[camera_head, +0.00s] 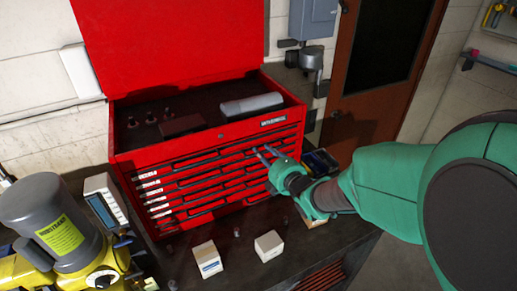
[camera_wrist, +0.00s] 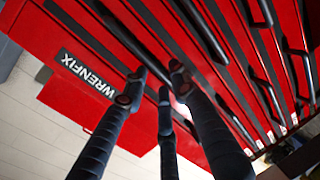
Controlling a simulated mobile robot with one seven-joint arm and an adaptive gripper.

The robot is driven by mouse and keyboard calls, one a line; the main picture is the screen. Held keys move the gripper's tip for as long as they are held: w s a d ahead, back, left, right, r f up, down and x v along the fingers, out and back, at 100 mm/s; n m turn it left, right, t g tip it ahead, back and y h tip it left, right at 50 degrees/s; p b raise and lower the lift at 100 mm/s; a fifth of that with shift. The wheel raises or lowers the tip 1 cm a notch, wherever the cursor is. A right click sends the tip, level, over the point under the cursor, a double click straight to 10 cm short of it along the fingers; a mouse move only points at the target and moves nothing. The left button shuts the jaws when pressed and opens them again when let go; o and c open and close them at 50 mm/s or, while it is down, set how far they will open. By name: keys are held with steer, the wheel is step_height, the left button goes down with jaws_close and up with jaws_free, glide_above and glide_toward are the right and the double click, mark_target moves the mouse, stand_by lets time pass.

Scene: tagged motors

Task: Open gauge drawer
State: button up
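A red tool chest (camera_head: 137,183) stands on a dark bench with its lid raised. Its front has several shut drawers (camera_head: 205,172) with long dark handles and small white labels at the left ends. The labels are too small to read, so I cannot tell which is the gauge drawer. My gripper (camera_head: 265,151) is at the right part of the chest front, near the upper drawers. In the wrist view its dark fingers (camera_wrist: 155,84) are spread apart with nothing held. A drawer handle (camera_wrist: 140,38) runs close to the fingertips; I cannot tell whether they touch it.
Two white boxes (camera_head: 269,246) (camera_head: 207,259) and small dark parts stand on the bench (camera_head: 238,272) before the chest. A grey motor (camera_head: 50,220) and a meter (camera_head: 104,207) are at the left. A dark bin (camera_head: 320,162) stands right of the chest, close to my gripper.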

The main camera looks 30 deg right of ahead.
steer(key=shift+x, duration=0.95)
jaws_close()
